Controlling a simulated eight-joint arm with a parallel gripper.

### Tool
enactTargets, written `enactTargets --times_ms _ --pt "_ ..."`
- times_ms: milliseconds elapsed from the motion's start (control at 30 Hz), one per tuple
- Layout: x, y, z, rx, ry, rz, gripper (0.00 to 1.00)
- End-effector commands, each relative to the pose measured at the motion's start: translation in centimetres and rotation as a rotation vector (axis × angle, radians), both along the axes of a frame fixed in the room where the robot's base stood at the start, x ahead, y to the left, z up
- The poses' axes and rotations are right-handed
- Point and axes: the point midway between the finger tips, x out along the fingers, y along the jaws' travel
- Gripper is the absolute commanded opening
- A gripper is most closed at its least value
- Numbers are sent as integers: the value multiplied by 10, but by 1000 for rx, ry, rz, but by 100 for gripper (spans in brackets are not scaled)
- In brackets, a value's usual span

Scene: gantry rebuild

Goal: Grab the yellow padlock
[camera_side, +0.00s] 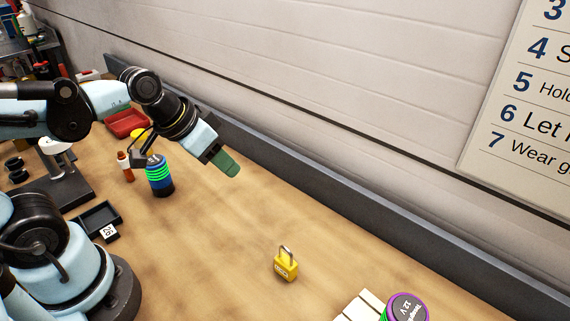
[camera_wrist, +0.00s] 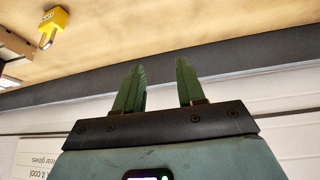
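The yellow padlock (camera_side: 286,268) stands on the wooden table, its metal shackle upward, in the lower middle of the side view. In the wrist view the padlock (camera_wrist: 54,22) shows at the upper left, away from the fingers. My gripper (camera_side: 228,166) is raised above the table near the back wall, up and to the left of the padlock in the side view. In the wrist view the two green fingers of my gripper (camera_wrist: 160,75) are apart with nothing between them. The gripper is open and empty.
A blue and black cylinder with green rings (camera_side: 159,176) stands left of my gripper. A purple-rimmed 12 V cylinder (camera_side: 408,307) and a pale slatted piece (camera_side: 357,307) are right of the padlock. A dark ledge (camera_side: 330,205) runs along the wall. Table around the padlock is clear.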

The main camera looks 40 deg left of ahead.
Motion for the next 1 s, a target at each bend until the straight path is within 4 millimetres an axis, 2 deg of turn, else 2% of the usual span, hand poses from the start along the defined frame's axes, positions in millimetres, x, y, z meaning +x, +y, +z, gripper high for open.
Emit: enactTargets --times_ms 233,467,600,800,1000 --pt "10 -36 -17 -120 148 -330 39" --pt "15 -68 -28 -279 171 -696 39" --pt "17 -83 -33 -389 120 -934 39" --pt "14 -95 -39 -537 -26 -1246 39" --pt "9 -98 -43 -619 -157 -1428 39"
